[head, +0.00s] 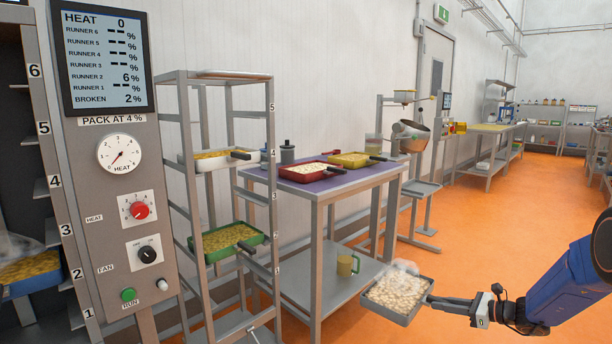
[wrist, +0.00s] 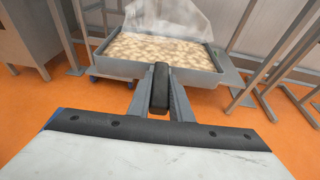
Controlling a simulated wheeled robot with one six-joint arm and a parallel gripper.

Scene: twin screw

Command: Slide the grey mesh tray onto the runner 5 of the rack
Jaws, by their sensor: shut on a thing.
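The grey mesh tray (head: 388,314) is full of pale pieces and hangs in the air at the lower right of the head view, with a whitish haze above it. My gripper (head: 436,300) is shut on its handle. In the wrist view the black handle (wrist: 160,88) is between the fingers (wrist: 160,106), and the tray (wrist: 150,69) extends ahead, roughly level. A white tray (head: 207,163) sits near runner 4 and a green tray (head: 228,251) near runner 2.
A purple-topped table (head: 313,187) with a red tray (head: 306,173) and a yellow tray (head: 352,160) stands beside the rack. A mug (head: 346,265) is on its lower shelf. The control panel (head: 120,190) is at left. Orange floor (head: 490,215) is open at right.

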